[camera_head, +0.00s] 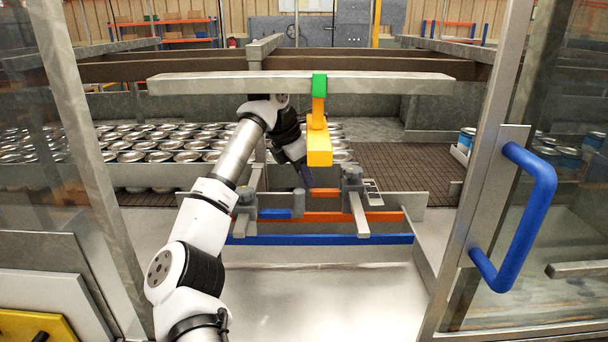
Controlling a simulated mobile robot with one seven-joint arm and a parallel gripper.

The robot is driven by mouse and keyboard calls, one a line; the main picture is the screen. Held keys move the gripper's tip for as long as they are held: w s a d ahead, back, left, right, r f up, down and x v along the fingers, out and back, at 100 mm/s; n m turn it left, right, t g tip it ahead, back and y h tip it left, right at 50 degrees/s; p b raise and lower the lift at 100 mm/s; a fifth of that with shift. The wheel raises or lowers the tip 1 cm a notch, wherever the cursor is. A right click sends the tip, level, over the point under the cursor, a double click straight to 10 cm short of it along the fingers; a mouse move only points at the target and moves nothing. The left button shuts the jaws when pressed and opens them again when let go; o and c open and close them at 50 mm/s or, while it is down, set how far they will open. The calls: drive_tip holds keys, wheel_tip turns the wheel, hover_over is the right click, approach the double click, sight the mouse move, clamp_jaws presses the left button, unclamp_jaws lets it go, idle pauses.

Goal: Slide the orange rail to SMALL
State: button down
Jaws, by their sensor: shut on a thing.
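My gripper (306,179) reaches down from the arm and is shut at the orange rail assembly, by the left end of the shorter piece. The exact contact is small and dark.
A yellow-orange block (319,152) hangs by a green clip (319,85) from a metal beam (400,83), just right of my gripper. Grey brackets (353,185) cross the rails. Cans (150,150) fill the left conveyor. A blue-handled door (535,200) stands at right.

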drive_tip(key=c, duration=1.5)
unclamp_jaws()
drive_tip(key=shift+w+r, duration=0.2)
drive_tip(key=shift+r, duration=0.05)
drive_tip(key=o, duration=0.3)
drive_tip(key=shift+w+f, duration=0.1)
drive_tip(key=shift+f, duration=0.1)
drive_tip(key=shift+r, duration=0.1)
drive_tip(key=b+v, duration=0.1)
drive_tip(key=v, duration=1.2)
drive_tip(key=shift+a+r+b, duration=0.2)
drive_tip(key=shift+r+b, duration=0.1)
drive_tip(key=shift+r, duration=0.05)
